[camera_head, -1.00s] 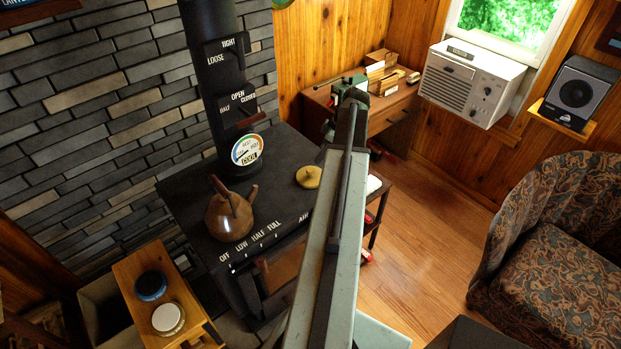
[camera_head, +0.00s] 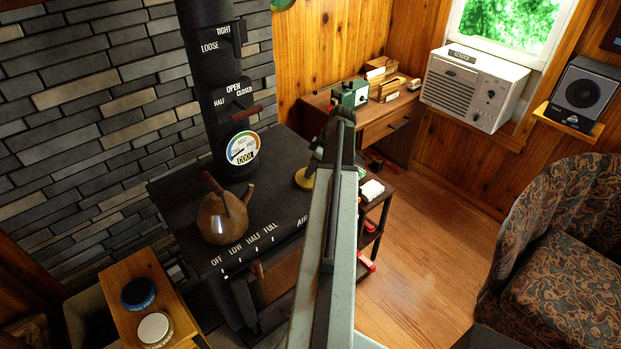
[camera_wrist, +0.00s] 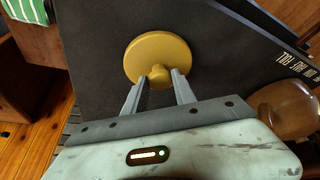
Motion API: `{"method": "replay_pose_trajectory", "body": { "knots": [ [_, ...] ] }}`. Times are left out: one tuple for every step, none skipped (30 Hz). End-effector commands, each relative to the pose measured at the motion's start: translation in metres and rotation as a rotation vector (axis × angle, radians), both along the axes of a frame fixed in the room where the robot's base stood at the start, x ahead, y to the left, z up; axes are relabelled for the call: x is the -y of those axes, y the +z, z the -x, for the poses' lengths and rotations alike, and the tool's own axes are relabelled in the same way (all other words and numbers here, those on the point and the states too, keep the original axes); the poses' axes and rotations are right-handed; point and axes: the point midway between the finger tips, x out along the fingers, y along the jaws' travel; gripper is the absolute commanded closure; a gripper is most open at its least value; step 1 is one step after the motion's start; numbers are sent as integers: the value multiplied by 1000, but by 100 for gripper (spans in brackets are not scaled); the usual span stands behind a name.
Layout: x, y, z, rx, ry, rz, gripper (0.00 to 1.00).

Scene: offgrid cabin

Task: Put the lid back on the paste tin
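A round yellow disc with a central knob (camera_head: 304,180) lies flat on the dark stove top, partly hidden by my arm. The wrist view shows this lid-like disc (camera_wrist: 150,50) close up. My gripper (camera_wrist: 158,74) is open, its two fingertips on either side of the knob; I cannot tell whether they touch it. At lower left, a blue-rimmed round tin with a dark top (camera_head: 138,293) and a round pale-topped one (camera_head: 154,329) sit on a wooden surface. I cannot tell which is the paste tin, or whether the yellow disc is its lid.
A brown kettle (camera_head: 223,218) stands on the stove (camera_head: 270,200), left of the disc, near the stovepipe (camera_head: 215,80). A small dark shelf stand (camera_head: 372,222) is right of the stove. A patterned armchair (camera_head: 560,260) fills the lower right; wooden floor (camera_head: 425,235) lies between.

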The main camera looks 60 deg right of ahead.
Motion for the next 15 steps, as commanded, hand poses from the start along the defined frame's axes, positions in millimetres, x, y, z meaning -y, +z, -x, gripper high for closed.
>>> {"method": "replay_pose_trajectory", "body": {
  "knots": [
    [0, 0, 0, 0, 0, 0, 87],
    [0, 0, 0, 0, 0, 0, 96],
    [0, 0, 0, 0, 0, 0, 100],
    [0, 0, 0, 0, 0, 0, 100],
    [0, 0, 0, 0, 0, 0, 100],
    [0, 0, 1, 0, -1, 0, 100],
    [0, 0, 1, 0, -1, 0, 100],
    [0, 1, 1, 0, -1, 0, 100],
    [0, 1, 1, 0, -1, 0, 100],
    [0, 2, 1, 0, -1, 0, 100],
    [0, 3, 1, 0, -1, 0, 100],
    [0, 4, 1, 0, -1, 0, 100],
    [0, 5, 1, 0, -1, 0, 100],
    [0, 5, 1, 0, -1, 0, 100],
    [0, 6, 1, 0, -1, 0, 100]
  ]
}}
